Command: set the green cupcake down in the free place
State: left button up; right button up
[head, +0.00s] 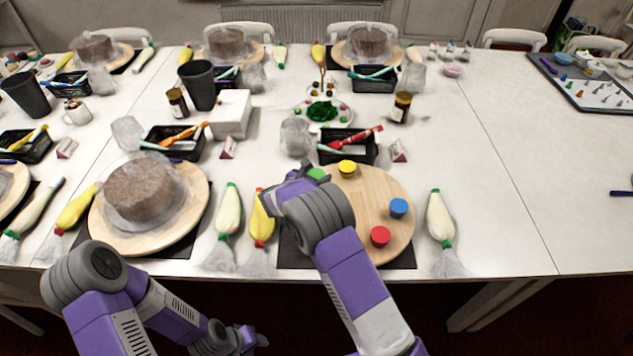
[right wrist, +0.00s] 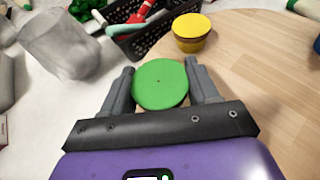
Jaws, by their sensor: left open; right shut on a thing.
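The green cupcake (head: 317,173) is held in my right gripper (head: 312,177), near the far left edge of the round wooden turntable (head: 375,198). In the right wrist view, the green round top (right wrist: 160,84) sits between the two fingers. I cannot tell whether its underside touches anything. On the turntable stand a yellow cupcake (head: 347,168) at the back, a blue cupcake (head: 398,208) at the right and a red cupcake (head: 380,236) at the front. My right arm hides the turntable's left part. My left gripper (head: 262,341) is open and empty, below the table's front edge.
A black basket (head: 350,150) with a red-handled tool stands just behind the turntable. Piping bags (head: 228,212) lie to its left, and another (head: 440,218) to its right. A brown cake (head: 140,190) stands on another turntable at left.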

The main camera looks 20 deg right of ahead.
notch_tip(320, 180, down, 2)
jog(key=shift+w+f, duration=0.1)
jog(key=shift+f+b, duration=0.2)
jog(key=shift+b, duration=0.1)
jog(key=o, duration=1.1)
jog(key=shift+c, duration=0.2)
jog(key=shift+r, duration=0.1)
jog(key=shift+r+p, duration=0.25)
jog(key=shift+p, duration=0.05)
jog(key=p+v, duration=0.1)
jog(key=v, duration=1.1)
jog(key=shift+p, duration=0.4)
